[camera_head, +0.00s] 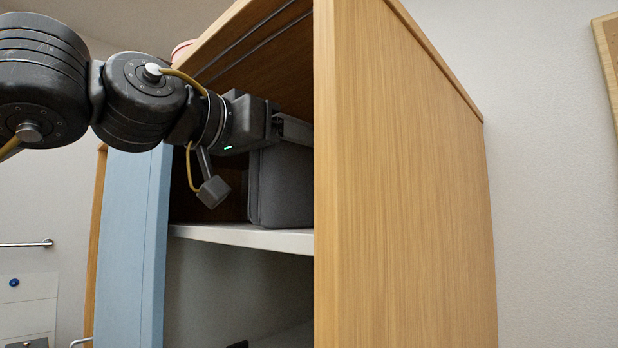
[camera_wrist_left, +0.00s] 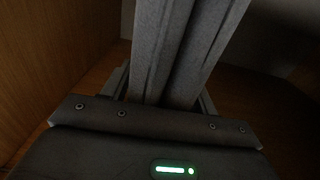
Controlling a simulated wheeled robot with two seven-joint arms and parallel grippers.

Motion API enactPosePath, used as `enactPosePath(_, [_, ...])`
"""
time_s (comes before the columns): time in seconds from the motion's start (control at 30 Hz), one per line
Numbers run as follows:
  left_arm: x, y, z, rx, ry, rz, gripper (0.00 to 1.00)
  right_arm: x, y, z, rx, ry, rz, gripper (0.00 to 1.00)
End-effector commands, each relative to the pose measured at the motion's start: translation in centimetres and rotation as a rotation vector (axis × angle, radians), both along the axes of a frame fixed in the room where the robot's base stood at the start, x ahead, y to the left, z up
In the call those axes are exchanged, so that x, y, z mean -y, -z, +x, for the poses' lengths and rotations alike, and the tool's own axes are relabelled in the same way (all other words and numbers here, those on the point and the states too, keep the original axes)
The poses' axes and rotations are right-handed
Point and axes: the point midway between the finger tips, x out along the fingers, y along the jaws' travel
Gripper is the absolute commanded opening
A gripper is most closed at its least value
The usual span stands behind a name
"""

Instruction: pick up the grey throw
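The grey throw (camera_head: 282,187) is a dark grey folded block standing upright on the white shelf (camera_head: 240,236) inside the wooden cabinet; the side panel hides its right part. My left gripper (camera_head: 293,130) reaches into the cabinet at the throw's upper part, its tips hidden by the panel. My right gripper is not in view.
The cabinet's wooden side panel (camera_head: 405,190) stands close on the right, and its top (camera_head: 250,40) is just above my left arm. A blue door or panel (camera_head: 130,245) stands at the left of the opening. The compartment below the shelf looks mostly empty.

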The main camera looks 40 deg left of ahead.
Motion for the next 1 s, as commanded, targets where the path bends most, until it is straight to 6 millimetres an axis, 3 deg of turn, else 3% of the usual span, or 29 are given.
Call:
enactPosePath(0.07, [0.0, 0.0, 0.0, 0.0, 0.0, 0.0, 0.48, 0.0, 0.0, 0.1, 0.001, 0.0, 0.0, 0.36])
enactPosePath(0.43, [0.0, 0.0, 0.0, -0.001, -0.001, 0.0, 0.0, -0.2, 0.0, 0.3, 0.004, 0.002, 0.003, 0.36])
enactPosePath(0.77, [0.0, -0.3, -0.1, 0.005, 0.0, -0.001, 0.0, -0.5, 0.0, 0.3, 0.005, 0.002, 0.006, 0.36])
enactPosePath(1.0, [0.0, -1.6, -0.1, 0.006, -0.001, -0.003, 0.0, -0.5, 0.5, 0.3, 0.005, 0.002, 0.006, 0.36])
